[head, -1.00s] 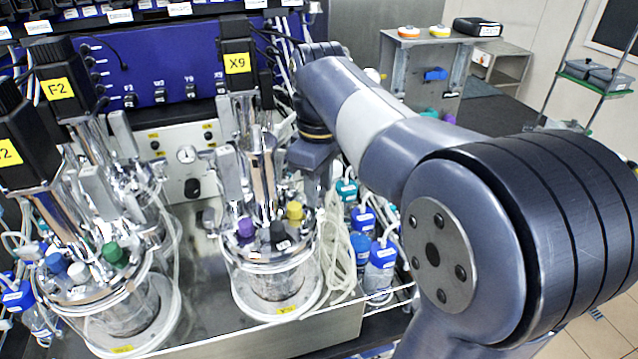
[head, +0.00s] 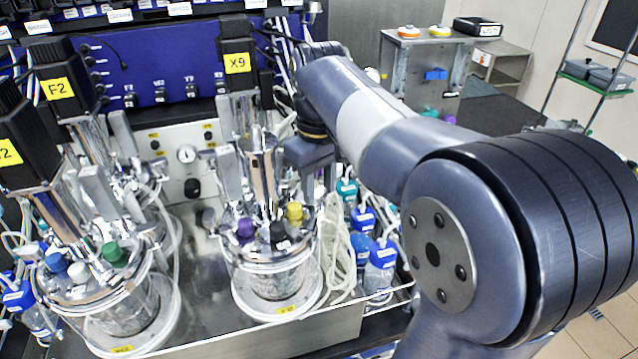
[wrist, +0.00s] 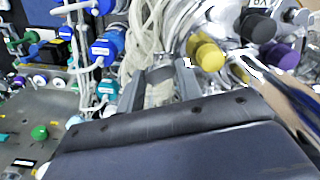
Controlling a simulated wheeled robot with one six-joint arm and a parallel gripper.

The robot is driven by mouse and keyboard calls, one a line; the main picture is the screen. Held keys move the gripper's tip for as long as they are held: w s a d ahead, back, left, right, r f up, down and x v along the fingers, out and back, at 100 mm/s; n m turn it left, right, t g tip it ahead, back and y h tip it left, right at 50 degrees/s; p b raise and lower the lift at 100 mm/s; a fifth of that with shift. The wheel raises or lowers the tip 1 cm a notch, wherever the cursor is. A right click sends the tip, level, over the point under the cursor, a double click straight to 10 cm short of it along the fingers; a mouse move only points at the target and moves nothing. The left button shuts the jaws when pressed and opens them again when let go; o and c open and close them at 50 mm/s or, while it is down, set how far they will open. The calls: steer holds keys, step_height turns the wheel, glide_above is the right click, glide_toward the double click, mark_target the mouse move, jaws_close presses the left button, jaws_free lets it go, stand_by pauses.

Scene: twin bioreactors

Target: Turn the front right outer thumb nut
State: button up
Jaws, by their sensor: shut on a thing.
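The right vessel, under the X9 motor (head: 236,62), has a shiny metal lid (head: 268,258) with purple, black and yellow caps. My gripper (head: 308,190) reaches down at the right rim of this lid, behind the yellow cap (head: 295,212). In the wrist view my gripper's two grey fingers (wrist: 160,82) stand on either side of a small metal part at the lid's edge, and my gripper is shut on it. This part is at the thumb nut's place, but the nut is mostly hidden between the fingers, so its shape and angle cannot be read.
The yellow cap (wrist: 206,54) is close to the right finger. Coiled clear tubing (head: 340,255) and blue-capped bottles (head: 380,268) stand right of the vessel. A second vessel with a green cap (head: 115,254) stands to the left. A cart (head: 425,75) stands behind.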

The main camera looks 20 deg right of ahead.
mark_target(319, 192)
steer(key=m, duration=0.5)
stand_by(0.6)
steer(key=o, duration=1)
steer(key=shift+r, duration=0.15)
step_height(319, 192, up, 10)
steer(key=shift+r, duration=0.25)
step_height(319, 192, down, 11)
steer(key=shift+r, duration=0.1)
stand_by(0.5)
steer(key=shift+r, duration=0.1)
